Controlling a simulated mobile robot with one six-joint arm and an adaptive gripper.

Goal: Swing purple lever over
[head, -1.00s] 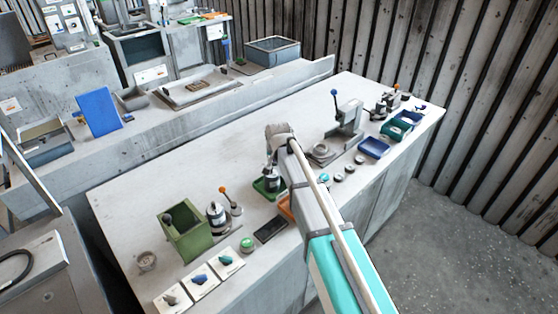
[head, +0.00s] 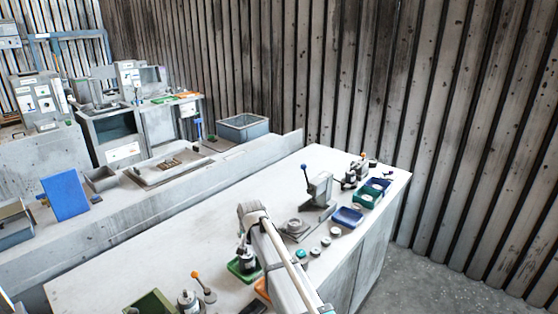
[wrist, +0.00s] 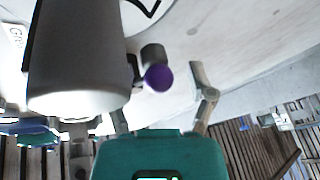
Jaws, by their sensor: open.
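The purple lever shows in the wrist view as a round purple knob (wrist: 158,78) beside a short grey cylinder and a dark bracket. A large pale grey cylinder (wrist: 75,60) stands close on its left. My gripper (wrist: 163,108) is open, with one finger at lower left, partly behind the pale cylinder, and the other at right. The knob appears between the fingers in the picture, a little beyond the teal gripper body; I see no finger touching it. In the head view my arm reaches over the bench; the purple knob and fingertips cannot be made out.
On the bench (head: 130,255), a green tray (head: 243,268) lies beside my arm. A press with a blue-knobbed lever (head: 318,188) stands further back, with a blue tray (head: 347,217) and a dark green tray (head: 367,197) to its right. An orange-knobbed lever (head: 196,275) stands near the front.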

